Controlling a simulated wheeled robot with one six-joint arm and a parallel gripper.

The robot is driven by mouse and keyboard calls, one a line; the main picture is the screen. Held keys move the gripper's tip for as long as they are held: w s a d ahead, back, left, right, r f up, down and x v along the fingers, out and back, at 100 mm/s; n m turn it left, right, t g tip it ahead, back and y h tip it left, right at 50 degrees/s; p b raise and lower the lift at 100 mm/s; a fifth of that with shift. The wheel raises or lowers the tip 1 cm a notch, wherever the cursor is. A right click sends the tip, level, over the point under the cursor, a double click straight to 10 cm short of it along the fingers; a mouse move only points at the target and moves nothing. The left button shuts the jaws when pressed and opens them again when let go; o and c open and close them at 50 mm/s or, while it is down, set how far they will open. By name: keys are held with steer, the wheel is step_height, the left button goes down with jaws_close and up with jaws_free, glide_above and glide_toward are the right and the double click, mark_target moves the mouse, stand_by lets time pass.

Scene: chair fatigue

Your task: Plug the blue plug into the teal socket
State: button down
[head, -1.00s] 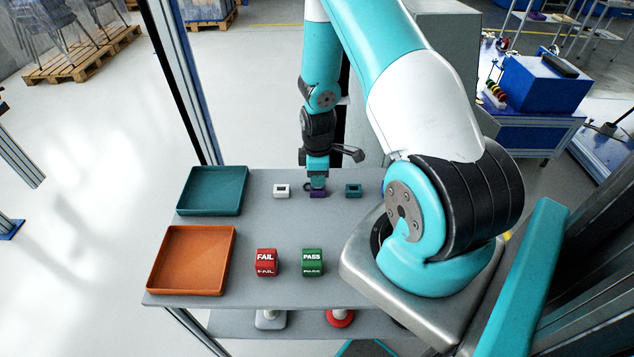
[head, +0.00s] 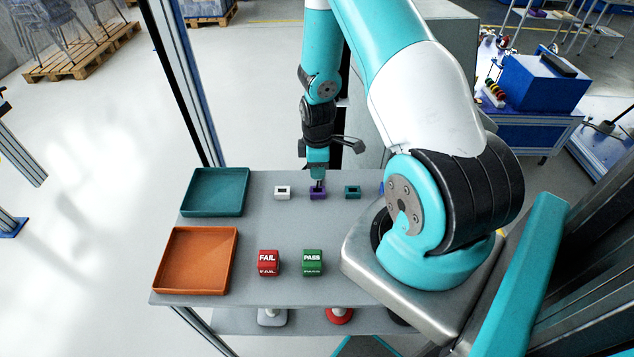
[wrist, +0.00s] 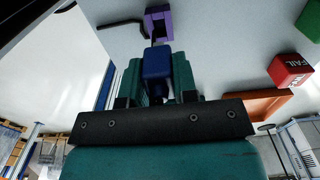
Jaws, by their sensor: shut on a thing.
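My gripper (head: 318,181) is over the table just behind the purple socket (head: 318,194). In the wrist view its fingers (wrist: 156,85) are shut on the blue plug (wrist: 157,63), which points toward the purple socket (wrist: 158,22). I cannot tell how wide the gap between plug and socket is. The plug is hard to make out in the head view. The teal socket (head: 352,191) stands just right of the purple one, with its dark opening showing and nothing in it. It is not clearly visible in the wrist view.
A white socket (head: 282,192) stands left of the purple one. A blue item (head: 382,188) is mostly hidden by my arm. A teal tray (head: 215,192), an orange tray (head: 194,260), a red FAIL block (head: 268,262) and a green PASS block (head: 312,262) share the grey table.

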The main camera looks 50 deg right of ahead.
steer(key=shift+r, duration=0.5)
steer(key=shift+f, duration=0.1)
